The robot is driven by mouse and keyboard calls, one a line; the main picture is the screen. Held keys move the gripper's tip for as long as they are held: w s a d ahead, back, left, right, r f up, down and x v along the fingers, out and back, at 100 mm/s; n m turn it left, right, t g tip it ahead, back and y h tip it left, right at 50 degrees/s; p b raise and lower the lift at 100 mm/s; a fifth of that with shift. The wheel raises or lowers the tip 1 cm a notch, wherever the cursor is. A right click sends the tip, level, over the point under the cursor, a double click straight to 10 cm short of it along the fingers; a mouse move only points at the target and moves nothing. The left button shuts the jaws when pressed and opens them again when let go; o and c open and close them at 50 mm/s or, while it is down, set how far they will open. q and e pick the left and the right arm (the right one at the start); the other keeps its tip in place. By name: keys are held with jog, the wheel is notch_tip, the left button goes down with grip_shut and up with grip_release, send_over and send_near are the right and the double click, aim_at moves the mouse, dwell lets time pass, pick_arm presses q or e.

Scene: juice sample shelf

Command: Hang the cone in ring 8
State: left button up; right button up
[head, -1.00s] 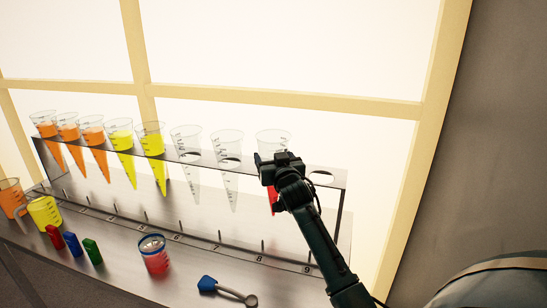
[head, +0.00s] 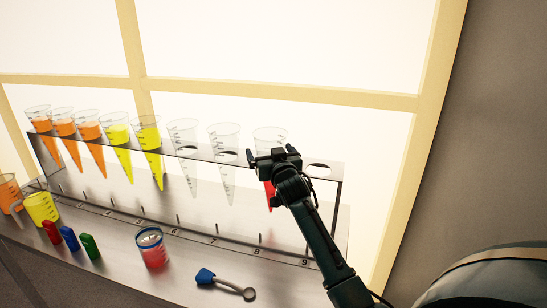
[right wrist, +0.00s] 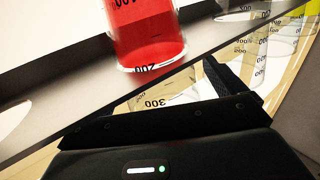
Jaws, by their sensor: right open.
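The cone (head: 270,137) is clear with red juice in its lower part. It stands upright in the rack (head: 337,185) at the place marked 8, passing through the ring, which my gripper hides in the head view. My right gripper (head: 272,153) is open in front of the cone, just below its rim. In the right wrist view the cone's clear upper part (right wrist: 165,97), marked 300, is close to the gripper (right wrist: 160,105), and its red part shows beyond the rack's plate (right wrist: 60,90). My left gripper is out of view.
Ring 9 (head: 319,166) is empty on the right. Two empty cones (head: 224,140) and several yellow and orange ones hang to the left.

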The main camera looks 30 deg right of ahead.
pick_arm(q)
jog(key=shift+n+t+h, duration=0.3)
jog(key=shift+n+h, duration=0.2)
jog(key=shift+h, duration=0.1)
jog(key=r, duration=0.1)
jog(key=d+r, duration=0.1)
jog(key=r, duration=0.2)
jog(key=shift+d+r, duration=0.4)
pick_arm(e)
jog(key=v, duration=1.3)
jog(key=shift+r, duration=0.15)
jog(key=shift+s, duration=0.1)
